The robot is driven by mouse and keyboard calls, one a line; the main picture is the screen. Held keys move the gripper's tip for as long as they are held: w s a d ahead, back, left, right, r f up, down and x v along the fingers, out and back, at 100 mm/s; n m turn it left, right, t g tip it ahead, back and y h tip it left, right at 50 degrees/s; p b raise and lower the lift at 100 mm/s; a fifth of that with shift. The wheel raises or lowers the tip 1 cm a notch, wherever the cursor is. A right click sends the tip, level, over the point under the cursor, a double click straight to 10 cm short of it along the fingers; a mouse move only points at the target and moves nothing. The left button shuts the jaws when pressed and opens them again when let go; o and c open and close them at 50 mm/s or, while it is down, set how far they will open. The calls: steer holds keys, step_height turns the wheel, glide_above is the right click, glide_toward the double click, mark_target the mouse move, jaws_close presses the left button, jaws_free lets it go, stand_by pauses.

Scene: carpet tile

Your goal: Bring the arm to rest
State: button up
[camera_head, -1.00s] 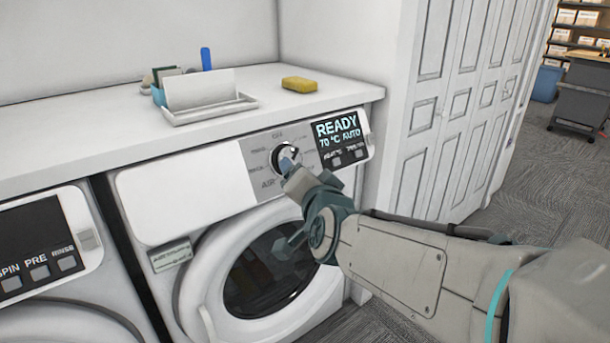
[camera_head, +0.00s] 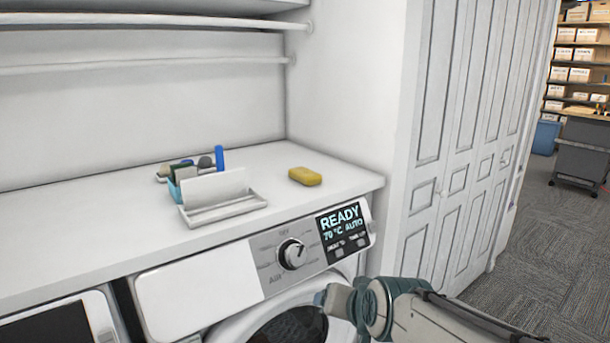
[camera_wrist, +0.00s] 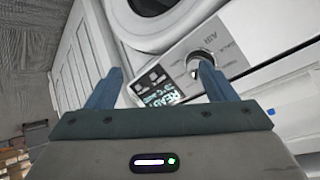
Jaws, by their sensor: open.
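My gripper (camera_wrist: 155,85) shows in the wrist view with its two blue fingers spread apart and nothing between them. In the head view my wrist and arm reach in from the lower right, in front of the washing machine (camera_head: 195,285); the fingertips are hard to make out there. The machine's round dial (camera_head: 292,254) is uncovered, and the gripper is apart from it, below and to its right. The dial also shows in the wrist view (camera_wrist: 196,66), behind the right finger. The display (camera_head: 341,222) reads READY, 70 °C, AUTO.
A white counter (camera_head: 110,230) runs above the machines. It bears a yellow sponge (camera_head: 305,176) and a white tray (camera_head: 225,211) beside small items. A second machine (camera_head: 60,325) is at the lower left. White folding doors (camera_head: 465,130) stand to the right, with open carpet (camera_head: 540,235) beyond.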

steer(key=s+d+r+n+g+h+p, duration=0.1)
steer(key=s+d+r+g+p, duration=0.1)
steer(key=s, duration=0.4)
steer(key=s+d+r+n+g+h+p, duration=0.1)
steer(key=s+d+r+g+p, duration=0.2)
steer(key=s+d+p, duration=0.3)
steer(key=shift+g+p, duration=0.7)
steer(key=shift+p, duration=0.05)
